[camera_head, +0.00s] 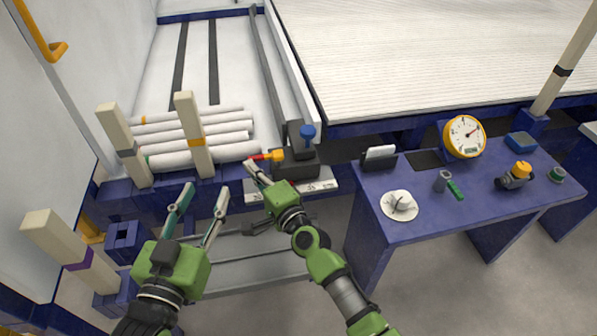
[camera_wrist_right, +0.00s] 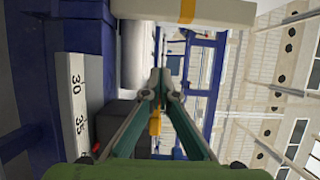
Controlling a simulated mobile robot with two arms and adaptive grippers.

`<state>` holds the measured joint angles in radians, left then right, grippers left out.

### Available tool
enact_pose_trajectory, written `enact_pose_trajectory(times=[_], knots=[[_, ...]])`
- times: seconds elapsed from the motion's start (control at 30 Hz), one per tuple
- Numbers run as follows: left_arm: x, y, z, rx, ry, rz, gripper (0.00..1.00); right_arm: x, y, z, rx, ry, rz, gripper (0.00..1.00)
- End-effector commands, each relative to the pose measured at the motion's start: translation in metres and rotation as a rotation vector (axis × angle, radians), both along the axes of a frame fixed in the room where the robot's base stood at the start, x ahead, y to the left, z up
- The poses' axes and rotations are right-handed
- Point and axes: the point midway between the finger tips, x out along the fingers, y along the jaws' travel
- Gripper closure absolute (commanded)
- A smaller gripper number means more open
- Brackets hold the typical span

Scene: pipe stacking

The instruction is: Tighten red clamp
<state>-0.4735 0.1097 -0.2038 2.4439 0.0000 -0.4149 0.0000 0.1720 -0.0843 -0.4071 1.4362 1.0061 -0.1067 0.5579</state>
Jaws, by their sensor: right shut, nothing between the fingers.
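The red clamp's lever (camera_head: 259,157) shows in the head view, its red end pointing left from a yellow-orange piece (camera_head: 277,155). It sits at a dark block at the right end of the white pipes. My right gripper (camera_head: 249,165) is shut, its tips just below the red end; whether they touch cannot be told. In the right wrist view the fingers (camera_wrist_right: 161,85) meet at their tips, with a yellow-orange piece (camera_wrist_right: 155,122) visible between the finger arms. My left gripper (camera_head: 205,190) is open and empty, in front of the rack.
White pipes (camera_head: 190,140) lie stacked between cream posts (camera_head: 194,134). A dark block with a blue knob (camera_head: 307,131) stands beside the clamp. Open floor lies between.

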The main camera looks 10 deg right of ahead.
Motion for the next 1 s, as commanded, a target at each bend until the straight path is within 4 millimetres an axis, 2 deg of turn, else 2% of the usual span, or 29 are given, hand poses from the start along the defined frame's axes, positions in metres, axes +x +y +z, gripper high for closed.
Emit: enact_pose_trajectory(times=[0.47, 0.7, 0.87, 1.0], knots=[[0.002, -0.001, 0.006, -0.004, -0.022, -0.003, 0.6, 0.003, 0.002, 0.001, 0.001, 0.0, 0.0, 1.0], [0.0, 0.0, -0.002, 0.003, -0.002, -0.002, 0.6, 0.002, 0.001, 0.001, 0.002, -0.001, 0.0, 1.0], [0.0, 0.0, 0.0, 0.001, -0.006, -0.002, 0.6, -0.012, -0.006, 0.0, 0.004, 0.001, -0.001, 1.0], [0.0, -0.001, 0.001, -0.001, -0.008, -0.002, 0.6, -0.036, -0.02, -0.001, 0.0, 0.001, -0.002, 1.0]])
